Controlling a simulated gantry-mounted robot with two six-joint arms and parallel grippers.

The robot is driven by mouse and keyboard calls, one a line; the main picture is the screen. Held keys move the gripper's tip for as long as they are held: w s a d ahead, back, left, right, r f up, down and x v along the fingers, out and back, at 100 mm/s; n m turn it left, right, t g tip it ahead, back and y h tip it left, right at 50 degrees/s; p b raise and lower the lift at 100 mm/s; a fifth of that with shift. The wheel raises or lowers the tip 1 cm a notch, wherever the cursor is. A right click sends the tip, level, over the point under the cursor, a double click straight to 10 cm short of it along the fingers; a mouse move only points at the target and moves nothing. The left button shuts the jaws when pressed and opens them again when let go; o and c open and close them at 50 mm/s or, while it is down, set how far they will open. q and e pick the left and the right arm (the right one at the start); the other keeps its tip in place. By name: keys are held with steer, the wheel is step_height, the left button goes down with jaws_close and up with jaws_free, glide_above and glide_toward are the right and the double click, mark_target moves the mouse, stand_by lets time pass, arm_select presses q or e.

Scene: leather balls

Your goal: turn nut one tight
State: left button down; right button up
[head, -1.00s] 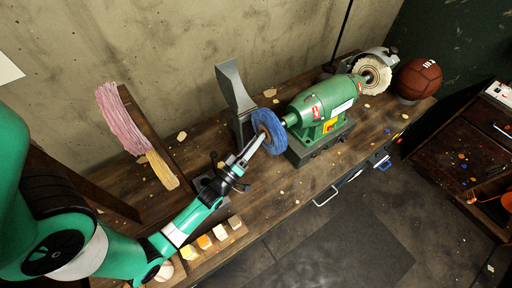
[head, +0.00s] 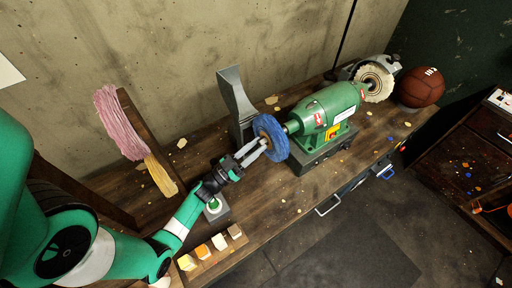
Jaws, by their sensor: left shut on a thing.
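A green bench polishing machine (head: 326,110) stands on the wooden bench. A blue wheel (head: 272,138) sits on its left shaft end and a white wheel (head: 376,82) on its right end. My left gripper (head: 264,143) reaches in from the left to the centre of the blue wheel. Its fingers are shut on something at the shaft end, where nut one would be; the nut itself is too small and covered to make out. My right gripper is not in view.
A grey upright duct (head: 236,97) stands behind the blue wheel. Several coloured blocks (head: 219,242) lie at the front left. A green button box (head: 214,207) sits beneath my left wrist. A brown ball (head: 421,87) rests at the far right.

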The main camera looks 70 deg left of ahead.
arm_select(q)
steer(key=shift+m+h, duration=0.4)
steer(key=shift+m, duration=0.1)
steer(key=c, duration=0.6)
jaws_free()
steer(key=v, duration=0.7)
steer(key=shift+s+f, duration=0.15)
steer(key=shift+s, duration=0.05)
